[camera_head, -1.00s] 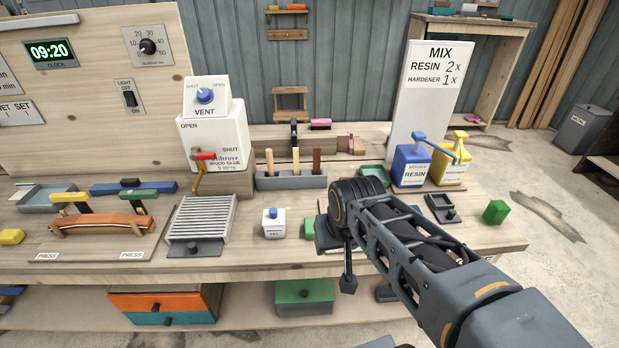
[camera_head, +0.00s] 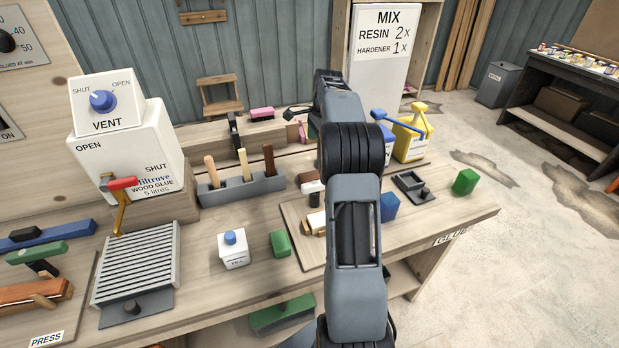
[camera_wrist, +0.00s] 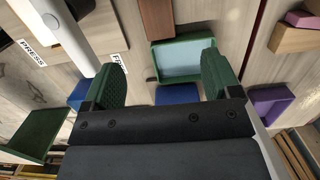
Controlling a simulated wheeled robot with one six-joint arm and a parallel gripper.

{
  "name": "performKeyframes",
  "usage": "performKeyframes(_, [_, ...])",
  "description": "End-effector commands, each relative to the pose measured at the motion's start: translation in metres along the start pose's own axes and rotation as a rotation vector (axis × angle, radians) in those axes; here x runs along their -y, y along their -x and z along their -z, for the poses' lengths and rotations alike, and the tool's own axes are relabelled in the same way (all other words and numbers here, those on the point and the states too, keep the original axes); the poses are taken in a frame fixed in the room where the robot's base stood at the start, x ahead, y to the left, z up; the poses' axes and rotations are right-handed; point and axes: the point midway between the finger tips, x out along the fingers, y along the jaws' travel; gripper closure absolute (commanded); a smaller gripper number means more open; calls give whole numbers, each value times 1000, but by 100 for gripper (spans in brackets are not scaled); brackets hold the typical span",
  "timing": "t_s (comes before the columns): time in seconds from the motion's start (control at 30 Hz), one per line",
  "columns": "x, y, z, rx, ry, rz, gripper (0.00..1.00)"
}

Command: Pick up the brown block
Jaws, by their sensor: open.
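A reddish-brown block (camera_wrist: 158,18) shows at the top of the wrist view, just above a green tray with a pale blue inside (camera_wrist: 184,58). Its upper end is cut off by the picture edge. My gripper (camera_wrist: 163,76) is open in the wrist view. Its green-padded fingers stand apart, with the tray partly between them in the picture. The brown block lies beyond the fingertips, and nothing is seen held. In the head view my arm covers part of the bench back, and I cannot make out the gripper or surely this block there.
A tool holder (camera_head: 246,188) with upright handles stands left of my arm. A white jar (camera_head: 233,249) and a green block (camera_head: 281,244) are in front of it.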

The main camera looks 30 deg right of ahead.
Motion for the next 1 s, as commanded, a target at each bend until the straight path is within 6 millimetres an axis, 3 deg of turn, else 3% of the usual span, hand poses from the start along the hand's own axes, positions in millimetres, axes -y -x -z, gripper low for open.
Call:
performKeyframes(0.4, [2, -70, -5, 2, -1, -6, 17])
performKeyframes(0.67, [1, -85, -4, 2, -2, -5, 17])
performKeyframes(1.0, [-6, -126, -4, 2, -4, -5, 17])
